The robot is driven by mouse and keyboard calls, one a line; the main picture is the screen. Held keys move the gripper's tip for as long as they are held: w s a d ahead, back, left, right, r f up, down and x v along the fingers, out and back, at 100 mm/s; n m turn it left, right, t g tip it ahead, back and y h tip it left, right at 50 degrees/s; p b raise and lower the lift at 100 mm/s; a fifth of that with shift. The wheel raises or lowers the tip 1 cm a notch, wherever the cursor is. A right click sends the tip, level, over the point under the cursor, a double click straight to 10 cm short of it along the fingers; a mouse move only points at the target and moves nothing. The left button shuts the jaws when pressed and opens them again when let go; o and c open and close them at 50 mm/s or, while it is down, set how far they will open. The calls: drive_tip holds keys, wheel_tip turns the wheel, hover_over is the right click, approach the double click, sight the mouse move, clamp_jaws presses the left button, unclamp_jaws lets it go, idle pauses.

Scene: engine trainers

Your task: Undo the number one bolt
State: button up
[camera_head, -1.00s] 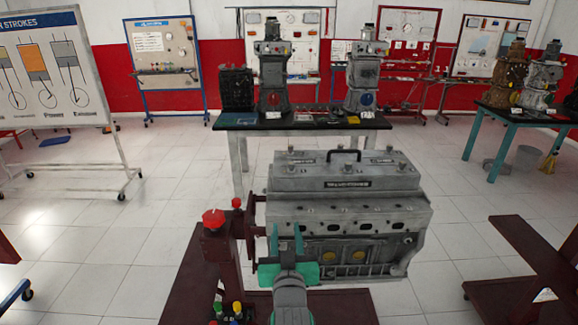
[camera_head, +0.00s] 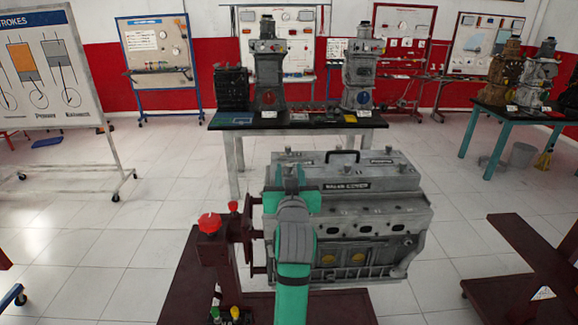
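The grey engine (camera_head: 380,208) stands on a dark red stand, with a valve cover (camera_head: 385,178) on top. Small bolt heads show along the cover: one at the left end (camera_head: 288,151) and one near the right end (camera_head: 389,150). I cannot read which is number one. My gripper (camera_head: 291,175) is seen from behind at the left end of the cover, just below the left bolt head in the picture. My wrist and green hand hide its fingers, so its opening and any contact do not show.
A black handle (camera_head: 343,155) rises from the cover's middle. A red knob (camera_head: 209,223) tops the stand (camera_head: 218,258) left of the engine. A table (camera_head: 320,124) with engine models stands behind. A dark red frame (camera_head: 540,250) is at the right. Floor lies clear between.

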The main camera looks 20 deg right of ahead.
sight(291, 167)
drive_tip(key=shift+x, duration=1.85)
drive_tip(key=shift+c, duration=0.7)
clamp_jaws()
drive_tip(key=shift+d+n+y, duration=0.1)
drive_tip(key=shift+n+y, duration=0.2)
drive_tip(key=shift+y, duration=0.2)
drive_tip(key=n+y, duration=0.3)
drive_tip(key=y, duration=0.2)
drive_tip(key=shift+d+t, duration=0.1)
drive_tip(key=shift+t, duration=0.2)
drive_tip(key=n+g+y, duration=0.1)
drive_tip(key=n+y, duration=0.1)
drive_tip(key=y, duration=0.2)
drive_tip(key=n+g+y, duration=0.1)
drive_tip(key=n+y, duration=0.2)
drive_tip(key=y, duration=0.1)
drive_tip(key=shift+n, duration=0.3)
drive_tip(key=shift+a+g, duration=0.2)
drive_tip(key=shift+g, duration=0.1)
drive_tip(key=shift+f+y, duration=0.1)
drive_tip(key=shift+y, duration=0.2)
